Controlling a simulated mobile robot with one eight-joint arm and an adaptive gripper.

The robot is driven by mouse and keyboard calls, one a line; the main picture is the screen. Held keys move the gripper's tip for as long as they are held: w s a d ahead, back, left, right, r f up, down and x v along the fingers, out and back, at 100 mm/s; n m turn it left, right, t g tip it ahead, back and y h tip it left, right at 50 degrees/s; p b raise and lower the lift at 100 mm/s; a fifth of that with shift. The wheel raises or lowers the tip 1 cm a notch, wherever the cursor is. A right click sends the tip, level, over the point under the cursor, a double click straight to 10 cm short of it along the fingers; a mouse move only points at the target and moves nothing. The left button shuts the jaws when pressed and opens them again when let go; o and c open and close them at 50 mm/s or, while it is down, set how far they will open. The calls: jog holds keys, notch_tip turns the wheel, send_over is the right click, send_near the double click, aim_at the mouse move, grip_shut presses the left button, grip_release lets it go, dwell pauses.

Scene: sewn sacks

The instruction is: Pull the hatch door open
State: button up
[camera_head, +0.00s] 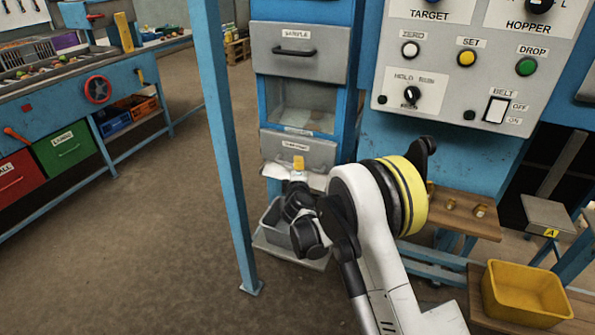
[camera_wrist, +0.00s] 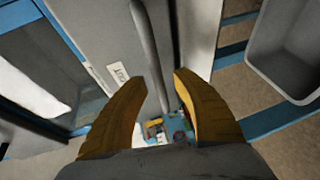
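The hatch door (camera_head: 318,152) is a grey panel low on the blue machine cabinet, with a small label too blurred to read. It looks closed. In the wrist view the grey door (camera_wrist: 92,25) shows close up, with its long grey bar handle (camera_wrist: 147,45). Contact with the bar cannot be made out.
Above are a clear window (camera_head: 303,98) and a grey drawer (camera_head: 305,62) labelled SAMPLE. A grey bin (camera_head: 272,222) stands below the door. A blue post (camera_head: 226,150) rises left of it. A control panel (camera_head: 448,75) and yellow tub (camera_head: 528,298) are right. Floor at left is clear.

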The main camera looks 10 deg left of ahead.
jog(key=shift+w+a, duration=0.1)
jog(key=shift+w, duration=0.4)
jog(key=shift+c, duration=0.5)
grip_shut()
jog(key=shift+s, duration=0.15)
